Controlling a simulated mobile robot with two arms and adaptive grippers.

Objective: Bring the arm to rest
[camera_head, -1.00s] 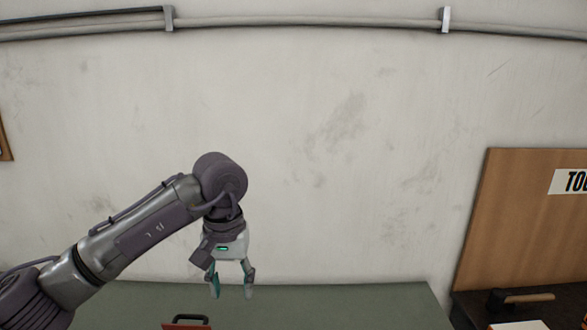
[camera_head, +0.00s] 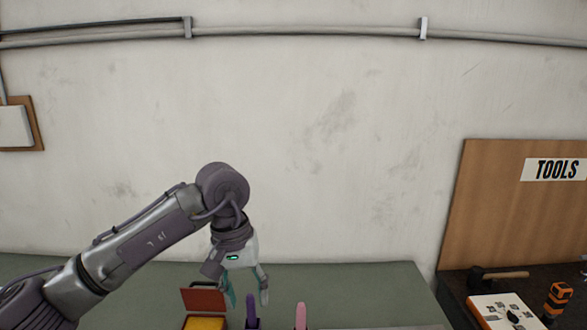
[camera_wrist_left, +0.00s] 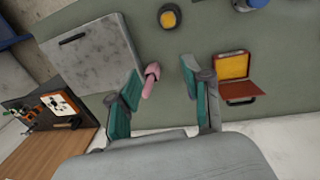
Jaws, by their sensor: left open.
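My left gripper (camera_head: 247,291) hangs fingers down at the end of my left arm, over the back part of the green table (camera_head: 370,280). Its two fingers are apart, with nothing held between them. In the left wrist view the open fingers (camera_wrist_left: 163,70) show above the table, with a pink upright piece (camera_wrist_left: 150,80) seen between them. My right gripper is in neither view.
An open red case (camera_head: 204,299) with a yellow inside stands near the gripper. A purple tip (camera_head: 251,311) and a pink tip (camera_head: 301,316) rise nearby. A grey plate (camera_wrist_left: 90,55) lies on the table. A hammer (camera_head: 500,274) lies by the tool board (camera_head: 500,210).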

